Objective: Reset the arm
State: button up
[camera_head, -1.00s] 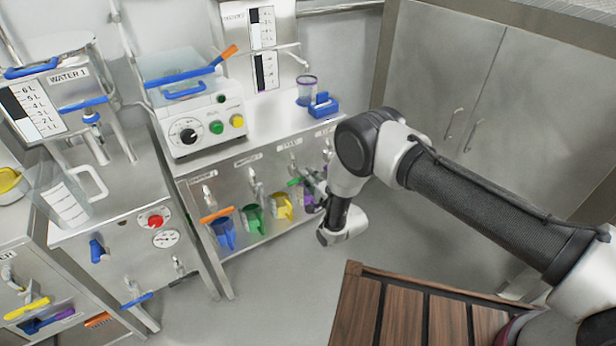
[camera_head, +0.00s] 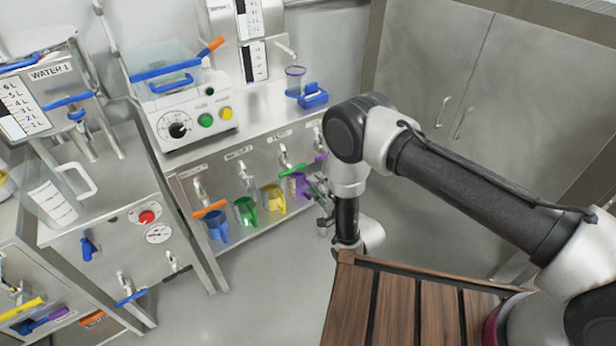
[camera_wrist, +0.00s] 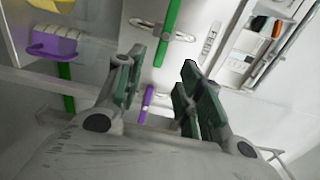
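My gripper (camera_wrist: 160,92) shows in the wrist view with its two green-padded fingers apart and nothing between them. In the head view my gripper (camera_head: 322,200) is partly hidden behind my forearm. It is near the purple jug (camera_head: 298,186) at the right end of the bench's lower shelf, with a visible gap hard to judge. In the wrist view a green handle (camera_wrist: 168,35) and a purple handle (camera_wrist: 147,103) lie beyond the fingers.
Blue (camera_head: 216,226), green (camera_head: 245,211) and yellow (camera_head: 273,198) jugs stand on the lower shelf under taps. A white control unit (camera_head: 190,118) and a blue holder (camera_head: 314,96) are on the bench top. A wooden slatted surface (camera_head: 390,310) is in front. Grey cabinets (camera_head: 450,60) stand behind my arm.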

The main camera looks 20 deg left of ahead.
jog(key=shift+s+d, duration=0.5)
jog(key=shift+d, duration=0.05)
